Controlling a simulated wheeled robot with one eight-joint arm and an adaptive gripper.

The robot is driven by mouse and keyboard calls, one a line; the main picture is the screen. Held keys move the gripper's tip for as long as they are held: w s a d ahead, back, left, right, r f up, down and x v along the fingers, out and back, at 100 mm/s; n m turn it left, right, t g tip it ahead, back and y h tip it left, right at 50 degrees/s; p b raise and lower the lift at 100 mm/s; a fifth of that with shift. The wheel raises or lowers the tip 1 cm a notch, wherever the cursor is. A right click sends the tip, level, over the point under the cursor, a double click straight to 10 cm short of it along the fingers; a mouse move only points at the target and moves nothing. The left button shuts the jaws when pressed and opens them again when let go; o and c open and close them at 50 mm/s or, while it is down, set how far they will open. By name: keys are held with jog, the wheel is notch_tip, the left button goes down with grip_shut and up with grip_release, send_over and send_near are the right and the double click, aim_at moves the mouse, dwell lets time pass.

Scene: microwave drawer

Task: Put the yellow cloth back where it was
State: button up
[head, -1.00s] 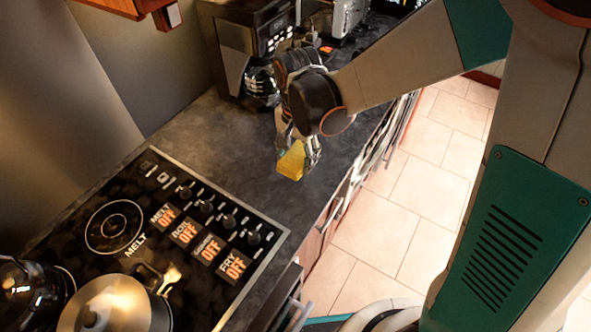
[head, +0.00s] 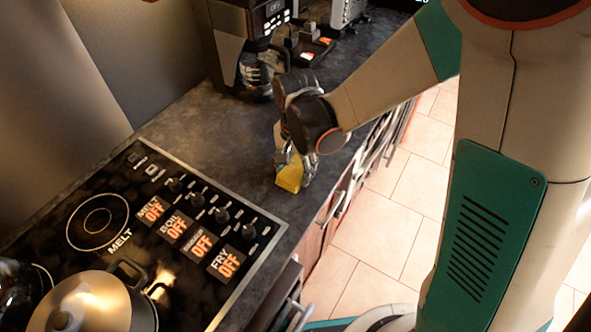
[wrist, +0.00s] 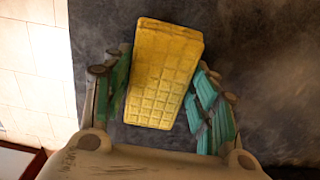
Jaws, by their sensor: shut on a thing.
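The yellow cloth (head: 289,178) is a folded yellow block with a grid texture. In the head view it is at the lower end of my gripper (head: 296,170), over the dark countertop near its front edge. In the wrist view the cloth (wrist: 162,75) lies between the two green-padded fingers of my gripper (wrist: 165,95), slightly tilted. My gripper is shut on it. I cannot tell whether the cloth touches the counter.
The stove (head: 150,205) with several knobs and OFF labels is at the left, with a lidded pot (head: 90,305) on it. A coffee maker (head: 250,50) stands at the back. Bare dark counter (head: 190,125) lies between them. Drawer handles line the counter front.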

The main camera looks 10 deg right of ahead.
aim_at(296, 169)
jog(key=shift+f, duration=0.15)
jog(key=o, duration=1.1)
notch_tip(296, 169, up, 12)
jog(key=p, duration=0.8)
jog(key=shift+r, duration=0.25)
jog(key=shift+d, duration=0.1)
